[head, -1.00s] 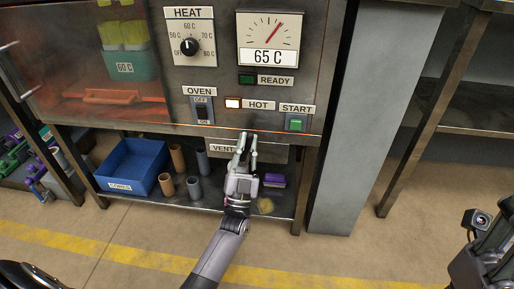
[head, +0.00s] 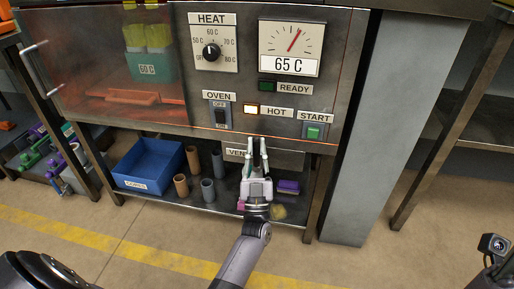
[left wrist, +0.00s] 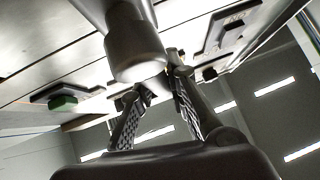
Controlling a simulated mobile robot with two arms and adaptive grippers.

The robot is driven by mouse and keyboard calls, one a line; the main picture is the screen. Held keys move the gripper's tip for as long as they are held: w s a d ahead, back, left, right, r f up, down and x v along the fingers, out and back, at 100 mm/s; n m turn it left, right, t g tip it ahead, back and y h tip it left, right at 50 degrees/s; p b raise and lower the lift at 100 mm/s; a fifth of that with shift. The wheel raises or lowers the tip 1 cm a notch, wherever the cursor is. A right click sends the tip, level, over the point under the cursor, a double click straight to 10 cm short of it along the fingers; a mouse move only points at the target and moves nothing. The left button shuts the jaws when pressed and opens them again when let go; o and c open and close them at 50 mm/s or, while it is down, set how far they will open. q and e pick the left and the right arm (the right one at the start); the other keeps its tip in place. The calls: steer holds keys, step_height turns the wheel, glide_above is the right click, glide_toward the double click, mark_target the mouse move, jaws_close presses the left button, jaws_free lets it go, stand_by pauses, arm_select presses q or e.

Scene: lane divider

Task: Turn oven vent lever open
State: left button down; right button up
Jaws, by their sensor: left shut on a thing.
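The oven's vent panel (head: 290,158) with its partly covered VENT label (head: 236,153) sits under the front of the oven (head: 350,70). My left gripper (head: 258,148) reaches up to it from below, its two fingers in front of the panel. In the left wrist view my left gripper (left wrist: 158,85) has its fingers closed around a grey rounded part, which I take for the vent lever (left wrist: 135,45). In the head view the lever is hidden by the fingers, so its exact angle cannot be told. My right gripper's fingers are not in view.
Above are the OVEN switch (head: 220,115), the lit HOT lamp (head: 251,110) and the green START button (head: 313,132). The dial (head: 291,48) reads 65 C. Below, a shelf holds a blue bin (head: 149,168), several cups and a purple block (head: 288,186).

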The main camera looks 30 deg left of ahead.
arm_select(q)
steer(key=c, duration=1.6)
jaws_free()
steer(key=shift+a+f, duration=0.1)
steer(key=shift+a, duration=0.05)
steer(key=shift+c, duration=0.2)
steer(key=shift+o, duration=0.5)
steer(key=v, duration=1.2)
